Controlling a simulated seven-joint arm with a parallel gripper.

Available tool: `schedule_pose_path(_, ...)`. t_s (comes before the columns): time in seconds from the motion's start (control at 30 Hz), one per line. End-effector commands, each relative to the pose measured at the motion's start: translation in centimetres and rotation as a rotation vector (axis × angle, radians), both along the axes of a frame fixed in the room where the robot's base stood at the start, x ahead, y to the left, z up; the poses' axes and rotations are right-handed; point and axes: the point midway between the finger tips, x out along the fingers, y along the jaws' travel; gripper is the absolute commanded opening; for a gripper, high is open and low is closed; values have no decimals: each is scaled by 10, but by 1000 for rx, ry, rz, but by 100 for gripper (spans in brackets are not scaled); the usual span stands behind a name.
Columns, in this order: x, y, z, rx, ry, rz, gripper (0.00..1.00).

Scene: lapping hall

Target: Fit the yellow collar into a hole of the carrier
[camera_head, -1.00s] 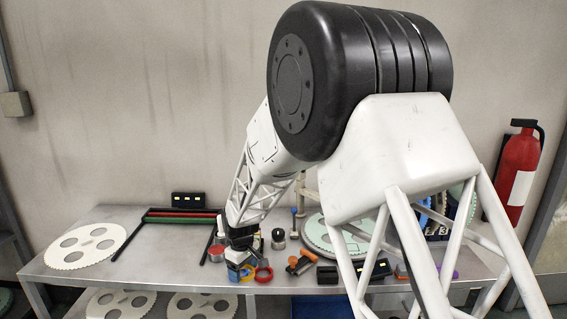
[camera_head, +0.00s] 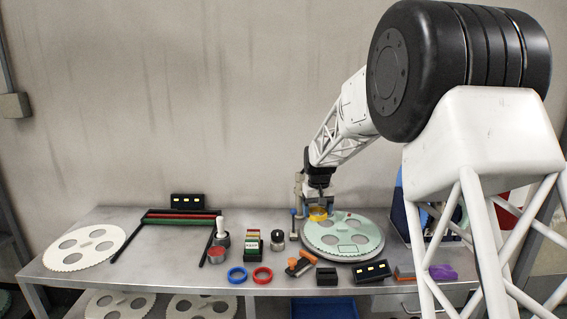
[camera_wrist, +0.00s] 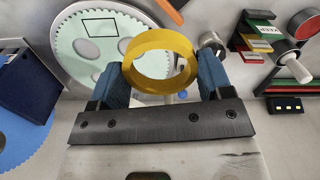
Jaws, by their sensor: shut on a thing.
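The yellow collar (camera_wrist: 160,84) is a short ring held between the two blue fingers of my gripper (camera_wrist: 161,78) in the wrist view. In the head view the collar (camera_head: 318,213) is at the far left part of the carrier, below my gripper (camera_head: 318,202). The carrier (camera_head: 345,253) is a pale green toothed disc with several round holes, lying on a grey round plate on the bench. In the wrist view the carrier (camera_wrist: 72,50) lies beyond the collar, to the left. I cannot tell the height of the collar over the carrier.
A blue ring (camera_head: 237,275) and a red ring (camera_head: 262,275) lie on the bench left of the carrier. An orange-handled tool (camera_head: 300,264) and black blocks (camera_head: 371,271) lie in front. A post (camera_head: 297,195) stands close behind my gripper. A white toothed disc (camera_head: 85,247) lies far left.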

Motion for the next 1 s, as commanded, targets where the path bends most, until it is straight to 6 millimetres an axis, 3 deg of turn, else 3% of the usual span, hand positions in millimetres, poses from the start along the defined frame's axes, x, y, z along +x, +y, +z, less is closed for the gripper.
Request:
schedule_pose_path(0.1, 8, -29, 15, 0, -2, -76, 50)
schedule_pose_path(0.33, 15, -61, 33, 0, -1, -166, 50)
schedule_pose_path(0.8, 16, -67, 36, 0, 0, -187, 50)
schedule_pose_path(1.0, 13, -68, 23, 0, 2, -210, 50)
